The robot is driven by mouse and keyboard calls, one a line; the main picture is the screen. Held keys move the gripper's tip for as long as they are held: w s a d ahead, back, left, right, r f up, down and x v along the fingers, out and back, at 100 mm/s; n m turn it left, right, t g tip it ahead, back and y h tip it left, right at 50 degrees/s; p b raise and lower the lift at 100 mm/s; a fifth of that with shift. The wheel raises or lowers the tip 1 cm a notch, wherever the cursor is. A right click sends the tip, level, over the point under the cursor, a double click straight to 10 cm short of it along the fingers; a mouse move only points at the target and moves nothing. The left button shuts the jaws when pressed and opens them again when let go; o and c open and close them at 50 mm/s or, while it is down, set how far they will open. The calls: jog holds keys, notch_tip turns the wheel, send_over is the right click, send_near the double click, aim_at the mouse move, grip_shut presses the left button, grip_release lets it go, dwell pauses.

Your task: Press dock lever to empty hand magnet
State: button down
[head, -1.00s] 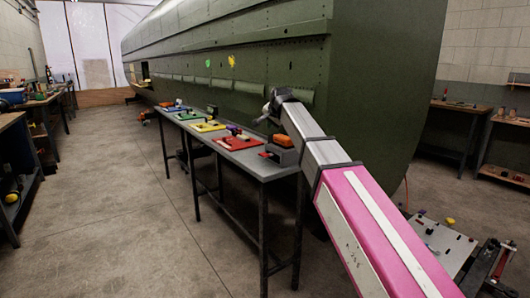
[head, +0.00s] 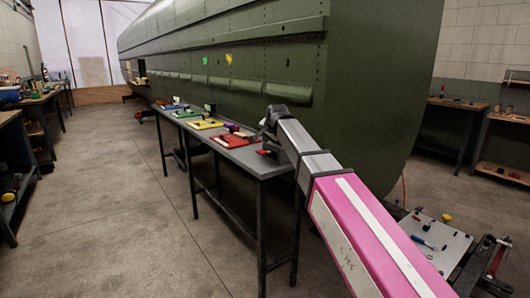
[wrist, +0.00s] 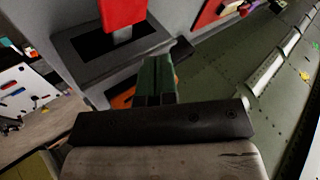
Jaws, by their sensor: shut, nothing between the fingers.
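In the wrist view a red paddle, which looks like the dock lever (wrist: 122,12), stands out from a dark recess in a grey block, the dock (wrist: 75,47). My gripper (wrist: 156,66) is shut and empty, its greenish fingers together beside the block's edge, to the right of and below the red paddle, apart from it. An orange piece, perhaps the hand magnet (wrist: 123,100), shows partly behind the fingers. In the head view my gripper (head: 268,128) is over the near end of the bench, and a red piece (head: 265,152) shows beside it. My arm hides most of the dock there.
The bench (head: 262,168) holds red, yellow, green and blue trays in a row along the green fuselage (head: 350,90). A cart with a light top (head: 435,240) stands at right. The floor (head: 110,220) left of the bench is clear.

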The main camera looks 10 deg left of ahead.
aim_at(264, 152)
jog(key=shift+s+f, duration=0.1)
jog(key=shift+f, duration=0.75)
jog(key=shift+f, duration=0.15)
dwell(1.4)
jog(key=shift+f, duration=0.25)
